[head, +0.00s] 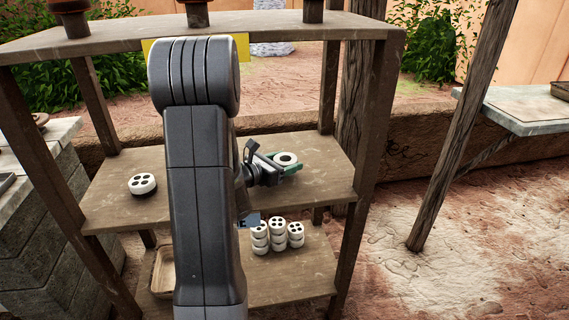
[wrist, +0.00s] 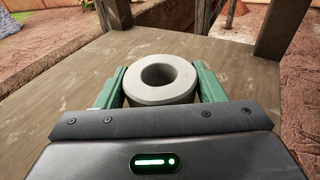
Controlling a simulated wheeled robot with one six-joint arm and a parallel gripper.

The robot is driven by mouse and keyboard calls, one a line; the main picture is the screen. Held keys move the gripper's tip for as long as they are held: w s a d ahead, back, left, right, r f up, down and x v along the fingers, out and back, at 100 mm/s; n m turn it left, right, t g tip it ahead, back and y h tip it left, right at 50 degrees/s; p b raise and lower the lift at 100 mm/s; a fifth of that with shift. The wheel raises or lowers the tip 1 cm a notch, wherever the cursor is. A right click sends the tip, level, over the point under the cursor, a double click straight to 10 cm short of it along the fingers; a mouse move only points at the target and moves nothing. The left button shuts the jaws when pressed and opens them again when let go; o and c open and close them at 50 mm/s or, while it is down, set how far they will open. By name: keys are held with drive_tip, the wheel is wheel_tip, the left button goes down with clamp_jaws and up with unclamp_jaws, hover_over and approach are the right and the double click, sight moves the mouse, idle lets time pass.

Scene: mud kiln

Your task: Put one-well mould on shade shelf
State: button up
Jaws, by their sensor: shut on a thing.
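The one-well mould is a pale round block with one round well (head: 286,158). In the wrist view the mould (wrist: 161,80) sits between the two green fingers of my gripper (wrist: 161,88), which is shut on it. The gripper (head: 287,165) is over the right part of the wooden shelf's middle board (head: 314,146). The mould is upright and at or just above the board; I cannot tell whether it touches. My arm hides the middle of the shelf in the head view.
A mould with several wells (head: 143,184) stands on the left of the middle board. Several stacked moulds (head: 277,236) and a tray (head: 162,271) are on the lower board. Shelf posts (head: 360,130) rise at the right. A stone counter (head: 525,108) is farther right.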

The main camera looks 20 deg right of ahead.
drive_tip(key=shift+f+b, duration=0.4)
drive_tip(key=shift+b, duration=0.2)
drive_tip(key=shift+f, duration=0.2)
drive_tip(key=o, duration=0.9)
drive_tip(key=shift+r, duration=0.1)
drive_tip(key=shift+a+r+p, duration=0.15)
drive_tip(key=shift+r+p, duration=0.7)
drive_tip(key=shift+p, duration=0.05)
drive_tip(key=v, duration=1.1)
drive_tip(key=shift+s+a+f+p, duration=0.15)
drive_tip(key=shift+a+f+p, duration=0.1)
drive_tip(key=shift+a+p, duration=0.1)
